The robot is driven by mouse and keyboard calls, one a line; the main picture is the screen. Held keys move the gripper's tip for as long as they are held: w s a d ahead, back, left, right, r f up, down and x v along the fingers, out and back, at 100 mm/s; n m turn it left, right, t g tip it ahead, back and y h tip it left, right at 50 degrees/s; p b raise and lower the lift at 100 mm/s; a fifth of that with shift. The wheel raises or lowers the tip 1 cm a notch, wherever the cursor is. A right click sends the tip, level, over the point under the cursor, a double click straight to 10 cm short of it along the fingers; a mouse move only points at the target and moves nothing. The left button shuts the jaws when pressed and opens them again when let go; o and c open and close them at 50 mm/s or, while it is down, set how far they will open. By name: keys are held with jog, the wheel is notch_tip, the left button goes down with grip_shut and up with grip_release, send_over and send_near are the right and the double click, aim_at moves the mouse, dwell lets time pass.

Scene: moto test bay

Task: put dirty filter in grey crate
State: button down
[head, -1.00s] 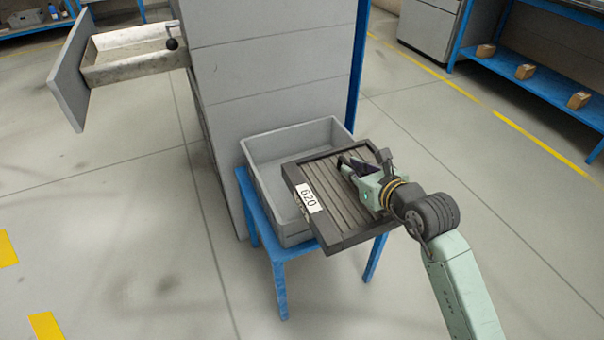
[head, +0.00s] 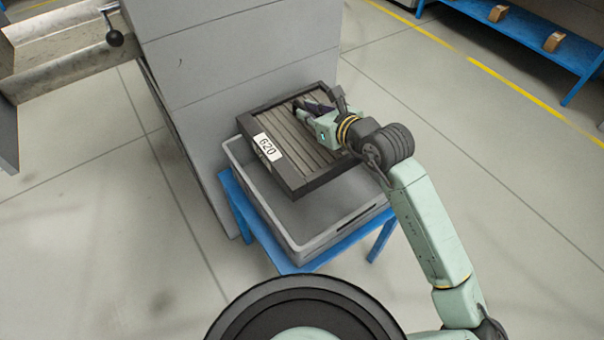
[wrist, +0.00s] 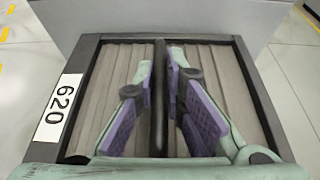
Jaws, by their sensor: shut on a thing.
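The dirty filter is a dark-framed panel with grey-brown pleats and a white label reading 620; its frame (head: 318,181) shows in the head view. My gripper (head: 300,106) is shut on the filter, on a dark bar across its middle, seen between the purple finger pads (wrist: 160,95) in the wrist view. The filter (wrist: 100,75) fills most of that view. The grey crate (head: 335,230) stands on a blue stand. In the head view the filter overlaps the crate's far part and hides much of its inside. The filter appears held above the crate, slightly tilted.
The blue stand (head: 235,205) carries the crate. A blue shelf (head: 520,30) with wooden blocks is at upper right. The floor to the right is clear.

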jog(key=shift+w+a, duration=0.1)
jog(key=shift+w, duration=0.1)
jog(key=shift+w+a+f, duration=0.1)
jog(key=shift+f, duration=0.1)
notch_tip(320, 180, down, 17)
jog(key=shift+f+p, duration=0.15)
jog(key=shift+p, duration=0.2)
jog(key=c, duration=1.7)
grip_release()
jog(key=shift+f, duration=0.1)
jog(key=shift+o, duration=0.2)
